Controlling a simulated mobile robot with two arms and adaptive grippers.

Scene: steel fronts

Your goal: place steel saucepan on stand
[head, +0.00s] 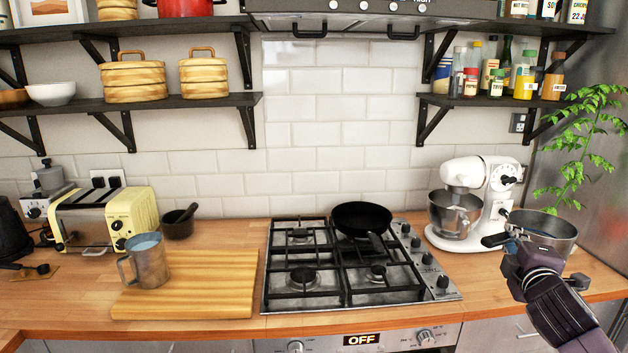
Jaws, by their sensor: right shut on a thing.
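The steel saucepan (548,228) is at the right, over the counter's right end beside the stand mixer. Its dark handle (495,240) points left. My right gripper (516,246) comes in from the lower right and is shut on the saucepan at its handle side. The saucepan looks about level; whether its base touches the counter is hidden by my gripper and arm. The hob (350,288) in the middle has black pan supports. I cannot make out a separate stand. My left gripper is not in view.
A black frying pan (362,218) sits on the hob's back right. The white mixer (478,200) stands between hob and saucepan. A wooden board (200,298) with a metal jug (148,262) and a toaster (105,220) are left. The hob's front supports are clear.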

